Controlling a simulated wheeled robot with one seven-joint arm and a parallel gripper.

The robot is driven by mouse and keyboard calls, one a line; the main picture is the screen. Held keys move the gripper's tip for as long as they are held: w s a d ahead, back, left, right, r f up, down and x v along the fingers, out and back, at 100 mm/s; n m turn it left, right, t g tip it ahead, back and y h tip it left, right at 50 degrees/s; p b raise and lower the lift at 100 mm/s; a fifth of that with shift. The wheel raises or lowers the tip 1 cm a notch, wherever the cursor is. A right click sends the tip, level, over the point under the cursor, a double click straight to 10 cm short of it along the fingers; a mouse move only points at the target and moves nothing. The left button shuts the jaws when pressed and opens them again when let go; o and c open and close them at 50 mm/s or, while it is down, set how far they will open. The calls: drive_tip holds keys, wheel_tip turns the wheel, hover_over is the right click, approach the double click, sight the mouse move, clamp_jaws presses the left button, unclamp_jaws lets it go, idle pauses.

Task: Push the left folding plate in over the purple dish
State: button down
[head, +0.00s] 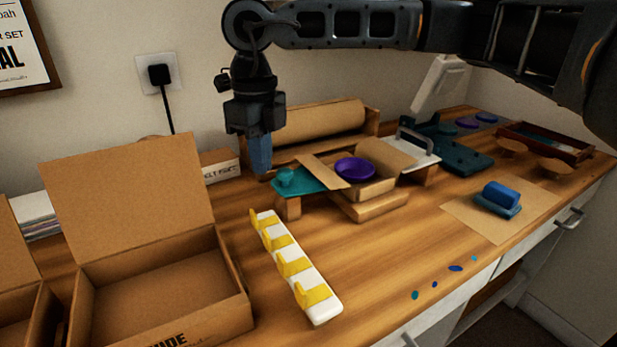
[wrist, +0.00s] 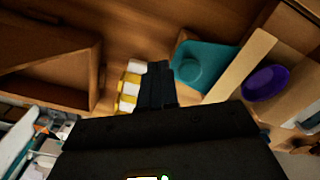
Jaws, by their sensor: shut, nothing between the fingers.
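The left folding plate is a teal plate (head: 308,180) with a round knob, lying flat on a wooden support left of the dish. It also shows in the wrist view (wrist: 195,76). The purple dish (head: 355,168) sits uncovered in a small open cardboard box; it also shows in the wrist view (wrist: 265,83). A cardboard flap (head: 322,170) slopes out between plate and dish. My gripper (head: 262,170) points down, shut and empty, just left of the teal plate. In the wrist view its fingers (wrist: 155,84) show left of the plate; I cannot tell whether they touch it.
A white plate with a dark handle (head: 420,154) lies right of the dish. A white rack with yellow hooks (head: 307,270) lies in front. A large open box (head: 205,262) stands left, a cardboard roll (head: 320,122) behind.

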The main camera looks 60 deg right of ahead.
sight(302, 180)
drive_tip(key=shift+f, duration=0.1)
drive_tip(key=shift+f+b, duration=1.95)
drive_tip(key=shift+b, duration=0.15)
drive_tip(key=shift+d, duration=0.1)
drive_tip(key=shift+s+d+b, duration=0.25)
drive_tip(key=shift+s+d, duration=0.5)
drive_tip(key=shift+d, duration=0.3)
drive_tip(key=shift+s+d+b, duration=0.25)
drive_tip(key=shift+s+d, duration=0.45)
drive_tip(key=shift+d, duration=0.35)
drive_tip(key=shift+s+d+b, duration=0.25)
drive_tip(key=shift+s+d, duration=0.5)
drive_tip(key=shift+d, duration=0.3)
drive_tip(key=shift+w+a+b, duration=0.3)
drive_tip(key=shift+w+a, duration=0.55)
drive_tip(key=shift+a, duration=0.4)
drive_tip(key=shift+w+a+b, duration=0.35)
drive_tip(key=shift+w+a, duration=0.5)
drive_tip(key=shift+a, duration=0.4)
drive_tip(key=shift+w+a+b, duration=0.3)
drive_tip(key=shift+w+a, duration=0.55)
drive_tip(key=shift+a, duration=0.4)
wheel_tip(302, 180, up, 10)
drive_tip(key=p, duration=0.5)
